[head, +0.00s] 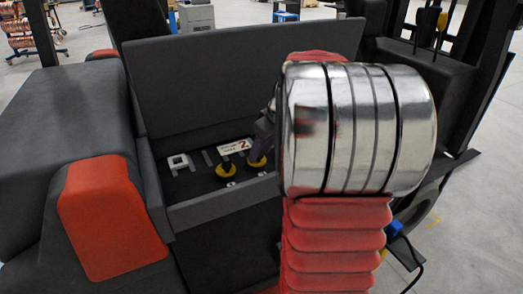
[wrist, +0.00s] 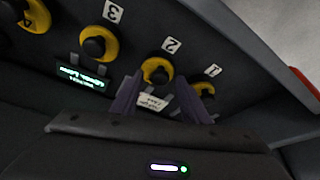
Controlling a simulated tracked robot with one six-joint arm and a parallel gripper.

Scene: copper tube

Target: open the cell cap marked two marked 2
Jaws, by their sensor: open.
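The cell cap marked 2 (wrist: 157,68) is a yellow ring with a black knob, under a white label "2" (wrist: 171,45). In the wrist view it lies between and just beyond the tips of my gripper (wrist: 158,84). The two purple fingers are apart, with nothing held between them. I cannot tell whether they touch the cap. In the head view my gripper (head: 262,147) is partly hidden by my arm and reaches into the open compartment. The yellow caps (head: 226,169) show there beside it.
Cap 3 (wrist: 98,44) is to the left and cap 1 (wrist: 206,89) is close beside the right finger. A green-lit display (wrist: 82,81) and a white card (wrist: 152,102) lie nearby. The compartment's raised dark lid (head: 215,75) and front wall (head: 222,203) bound the space.

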